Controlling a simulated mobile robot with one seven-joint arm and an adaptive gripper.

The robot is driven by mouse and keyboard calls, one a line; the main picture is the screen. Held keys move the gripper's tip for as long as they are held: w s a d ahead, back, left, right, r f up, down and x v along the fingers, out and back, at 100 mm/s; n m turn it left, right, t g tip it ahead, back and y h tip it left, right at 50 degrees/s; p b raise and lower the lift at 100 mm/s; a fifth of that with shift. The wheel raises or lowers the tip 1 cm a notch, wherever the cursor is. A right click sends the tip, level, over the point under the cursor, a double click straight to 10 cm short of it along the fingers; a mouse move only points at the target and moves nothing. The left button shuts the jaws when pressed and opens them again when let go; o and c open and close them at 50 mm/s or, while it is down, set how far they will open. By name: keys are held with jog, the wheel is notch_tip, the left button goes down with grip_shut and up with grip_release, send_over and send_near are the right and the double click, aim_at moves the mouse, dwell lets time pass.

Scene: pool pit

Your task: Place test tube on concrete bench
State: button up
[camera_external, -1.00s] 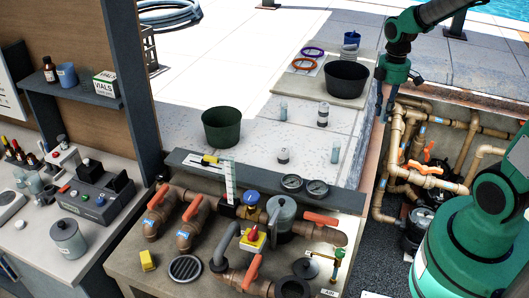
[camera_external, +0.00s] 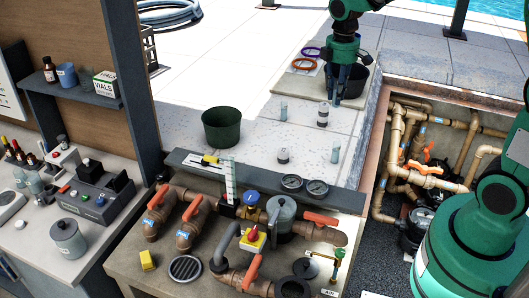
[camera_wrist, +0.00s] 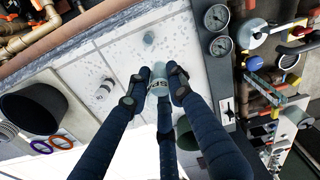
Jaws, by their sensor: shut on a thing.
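My gripper (camera_external: 350,100) hangs over the far right part of the pale concrete surface (camera_external: 305,137), in front of the black bucket. In the wrist view its dark fingers (camera_wrist: 159,82) are shut on a small pale, bluish test tube (camera_wrist: 158,72). A white label with dark letters shows there; I cannot tell whether it is on the held tube or a jar behind. The held tube is not clear in the external view. Another clear tube (camera_external: 335,152) stands upright on the surface, and it also shows in the wrist view (camera_wrist: 148,38). A further clear tube (camera_external: 284,110) stands farther back.
A white-labelled canister (camera_external: 323,114) and a small jar (camera_external: 283,156) stand on the surface. A green bucket (camera_external: 221,128) is at left, the black bucket (camera_external: 360,79) behind my gripper. Gauges (camera_external: 291,182) and pipes line the near side; the pipe pit (camera_external: 425,160) is at right.

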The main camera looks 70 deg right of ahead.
jog(key=w+a+f+p, duration=0.1)
jog(key=w+a, duration=0.8)
jog(key=a, duration=0.4)
jog(key=w+a+p, duration=0.1)
jog(key=w+a, duration=0.8)
jog(key=a, duration=0.4)
jog(key=w+a+f+p, duration=0.1)
jog(key=w+a, duration=0.8)
jog(key=a, duration=0.4)
notch_tip(320, 180, down, 22)
jog(key=shift+s+d+f, duration=0.15)
jog(key=shift+s+f, duration=0.05)
jog(key=shift+f, duration=3.15)
jog(key=shift+f, duration=0.1)
jog(key=shift+f+p, duration=0.35)
jog(key=shift+f, duration=1.4)
